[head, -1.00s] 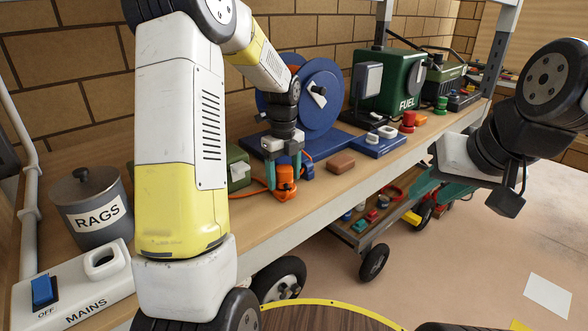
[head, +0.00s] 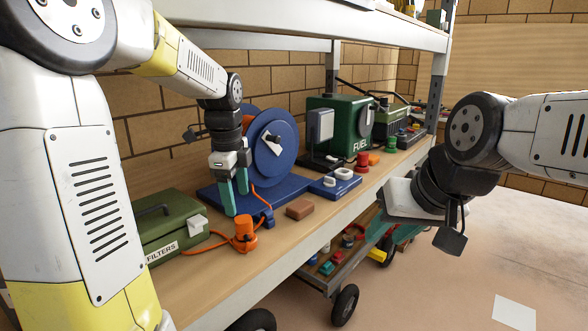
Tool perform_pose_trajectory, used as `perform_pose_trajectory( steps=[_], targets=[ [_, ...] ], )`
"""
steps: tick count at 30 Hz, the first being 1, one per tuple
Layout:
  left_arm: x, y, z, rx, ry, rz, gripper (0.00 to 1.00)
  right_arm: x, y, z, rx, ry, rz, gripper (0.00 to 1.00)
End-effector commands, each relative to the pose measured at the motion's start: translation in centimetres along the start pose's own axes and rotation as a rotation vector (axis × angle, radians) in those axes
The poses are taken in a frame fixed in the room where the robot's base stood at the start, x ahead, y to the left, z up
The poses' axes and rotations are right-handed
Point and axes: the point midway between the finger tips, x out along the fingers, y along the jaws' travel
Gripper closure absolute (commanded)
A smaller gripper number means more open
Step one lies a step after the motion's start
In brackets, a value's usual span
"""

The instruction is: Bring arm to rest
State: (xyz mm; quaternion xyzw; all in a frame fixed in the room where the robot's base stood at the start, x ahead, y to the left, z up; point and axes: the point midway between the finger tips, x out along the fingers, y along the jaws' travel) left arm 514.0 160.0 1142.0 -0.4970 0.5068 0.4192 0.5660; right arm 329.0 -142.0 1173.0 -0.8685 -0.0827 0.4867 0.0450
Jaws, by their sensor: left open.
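My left gripper (head: 234,204) is open and empty, pointing down with its two teal fingers in front of the blue cable reel (head: 273,150). The orange connector (head: 244,238) stands on the bench just below and nearer than the fingertips, apart from them. Its orange cable runs left toward the green filters box and up toward the reel. My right gripper (head: 392,232) is at the right, beyond the bench's front edge. Its teal fingers are partly hidden by its own wrist, so its opening does not show.
The workbench (head: 228,284) holds a green FILTERS box (head: 165,228), a brown block (head: 300,209), a blue switch box (head: 336,184) and a green FUEL can (head: 345,124). A shelf (head: 310,22) spans above. A low cart (head: 330,280) with small parts stands below the bench's front edge.

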Motion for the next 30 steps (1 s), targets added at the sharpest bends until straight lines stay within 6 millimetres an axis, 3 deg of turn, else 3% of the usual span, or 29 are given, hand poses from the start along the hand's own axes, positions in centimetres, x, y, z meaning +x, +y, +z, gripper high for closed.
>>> perform_pose_trajectory(
  steps=[1, 6, 12, 15, 21, 30],
  targets=[
    [-1.6, 1.8, -0.4, -0.138, 0.006, -0.044, 0.33, 0.0, 0.0, 0.0, 0.0, 0.0, 0.0, 0.64],
    [-4.6, 7.3, -1.9, -0.652, 0.083, -0.159, 0.33, 0.0, 0.0, 0.0, 0.0, 0.0, 0.0, 0.64],
    [-5.9, 13.4, -3.5, -1.215, 0.253, -0.24, 0.33, 0.0, 0.0, 0.0, 0.0, 0.0, 0.0, 0.64],
    [-5.8, 15.5, -4.0, -1.424, 0.337, -0.248, 0.33, 0.0, 0.0, 0.0, 0.0, 0.0, 0.0, 0.64],
    [-5.5, 17.4, -4.7, -1.631, 0.429, -0.24, 0.33, 0.0, 0.0, 0.0, 0.0, 0.0, 0.0, 0.64],
    [-5.5, 17.5, -4.7, -1.65, 0.436, -0.237, 0.33, 0.0, 0.0, 0.0, 0.0, 0.0, 0.0, 0.64]
  ],
)
